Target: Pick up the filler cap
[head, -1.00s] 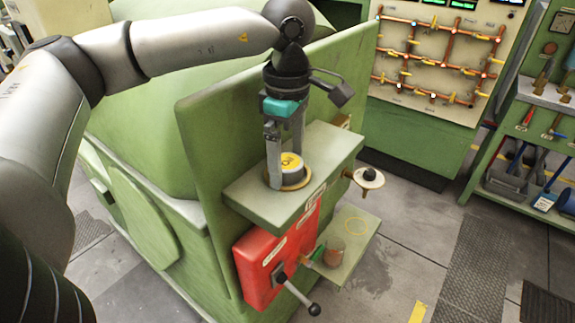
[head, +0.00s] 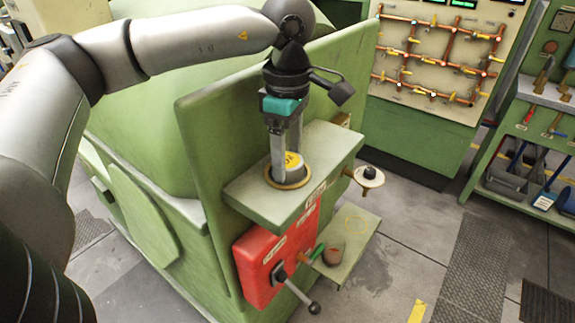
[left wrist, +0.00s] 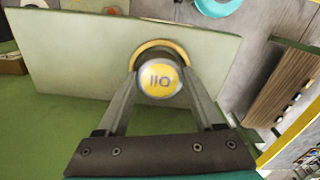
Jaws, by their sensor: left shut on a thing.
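The filler cap (head: 293,160) is round, with a yellow top and grey rim, and stands at a brass ring (head: 273,182) on the green ledge (head: 251,198). My left gripper (head: 285,166) points down from above and is shut on the cap, one finger on each side. In the left wrist view the cap (left wrist: 159,80) sits between the two fingertips, with dark lettering on yellow. The brass ring shows just behind it there (left wrist: 160,46). I cannot tell whether the cap is clear of the ring. My right gripper is not in view.
A green upright panel (head: 208,137) stands close behind the ledge. Below are a red box (head: 254,265) with a lever (head: 298,293) and a lower green shelf (head: 346,250) holding a small cup (head: 334,254).

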